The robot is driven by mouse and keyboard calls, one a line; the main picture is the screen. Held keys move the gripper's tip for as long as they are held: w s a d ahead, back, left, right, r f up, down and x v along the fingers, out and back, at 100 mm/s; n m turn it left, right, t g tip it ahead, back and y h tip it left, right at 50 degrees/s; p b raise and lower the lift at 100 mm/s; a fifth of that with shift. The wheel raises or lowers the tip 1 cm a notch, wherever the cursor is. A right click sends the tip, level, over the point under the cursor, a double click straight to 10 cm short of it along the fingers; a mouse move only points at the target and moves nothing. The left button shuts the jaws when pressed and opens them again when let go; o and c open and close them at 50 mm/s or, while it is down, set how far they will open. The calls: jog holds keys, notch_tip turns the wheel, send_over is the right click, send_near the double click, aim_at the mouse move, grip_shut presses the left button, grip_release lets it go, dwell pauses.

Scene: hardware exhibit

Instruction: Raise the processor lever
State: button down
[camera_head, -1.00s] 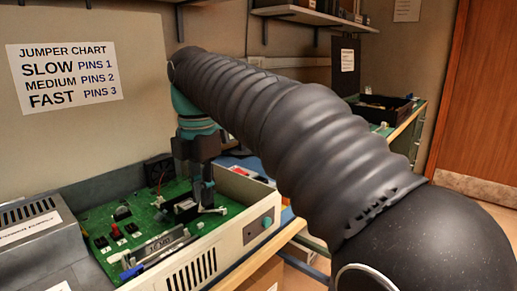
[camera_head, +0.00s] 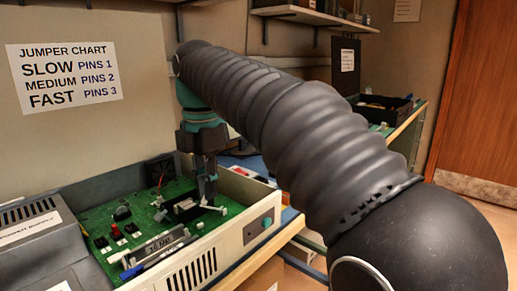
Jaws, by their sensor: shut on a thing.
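The open white-cased computer (camera_head: 205,262) holds a green circuit board (camera_head: 132,212). A black processor socket area (camera_head: 186,207) sits on the board towards its right side. A small pale lever end (camera_head: 218,209) shows beside it, right at my gripper's fingertips. My gripper (camera_head: 208,200) points down over the board and is shut on the processor lever, though the contact is small and partly hidden by the fingers. I cannot tell the lever's exact angle.
A grey power supply box (camera_head: 38,245) stands at the left of the case. A jumper chart (camera_head: 68,75) hangs on the wall.

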jog(key=shift+w+d+r, duration=0.3)
jog(key=shift+w, duration=0.05)
dwell(0.3)
jog(key=c, duration=1.5)
grip_release()
jog(key=shift+o, duration=0.2)
jog(key=shift+s+a+r, duration=0.15)
jog(key=shift+s+r, duration=0.05)
jog(key=shift+r, duration=0.95)
jog(key=shift+s+a+r, duration=0.2)
jog(key=shift+r, duration=1)
jog(key=shift+s+a+r, duration=0.15)
jog(key=shift+s+r, duration=0.05)
jog(key=shift+r, duration=0.95)
jog(key=shift+s, duration=0.1)
